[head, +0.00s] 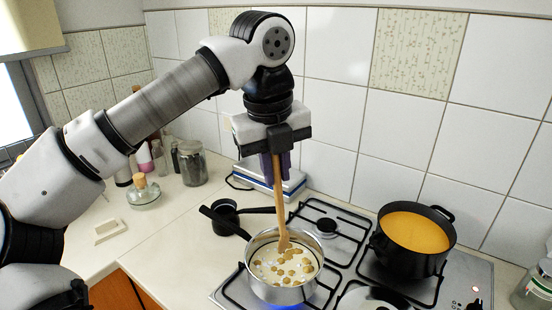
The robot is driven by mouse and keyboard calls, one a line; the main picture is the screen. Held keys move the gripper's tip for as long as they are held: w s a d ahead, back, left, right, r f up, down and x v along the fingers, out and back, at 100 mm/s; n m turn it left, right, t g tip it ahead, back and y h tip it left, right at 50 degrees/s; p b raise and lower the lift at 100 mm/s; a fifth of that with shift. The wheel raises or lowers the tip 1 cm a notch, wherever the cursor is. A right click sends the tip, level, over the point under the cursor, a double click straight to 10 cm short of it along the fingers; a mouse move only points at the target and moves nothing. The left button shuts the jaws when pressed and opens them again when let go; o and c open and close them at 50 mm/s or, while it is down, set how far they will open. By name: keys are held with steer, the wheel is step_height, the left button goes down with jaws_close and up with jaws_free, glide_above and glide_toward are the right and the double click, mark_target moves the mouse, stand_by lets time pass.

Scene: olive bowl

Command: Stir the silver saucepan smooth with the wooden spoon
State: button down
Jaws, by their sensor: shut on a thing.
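The silver saucepan (308,284) stands on the front left burner of the hob, with a blue glow under it. It holds a pale liquid with several brownish round lumps in it. Its black handle (224,222) points up and left. The wooden spoon (280,205) stands nearly upright, with its head in the pan's contents near the back rim. My gripper (276,165) is above the pan, pointing down, shut on the top of the spoon's handle. The lower end of the spoon's head is hidden in the contents.
A black pot (405,262) of orange liquid stands on the right of the hob (340,262). A small dark pan (226,208) sits behind the saucepan's handle. A glass jar (192,163), a flask (143,192) and bottles stand at the back left. The left counter front is mostly clear.

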step_height(320, 180, down, 8)
steer(key=b, duration=0.6)
steer(key=shift+r, duration=0.2)
steer(key=shift+d, duration=0.1)
stand_by(0.3)
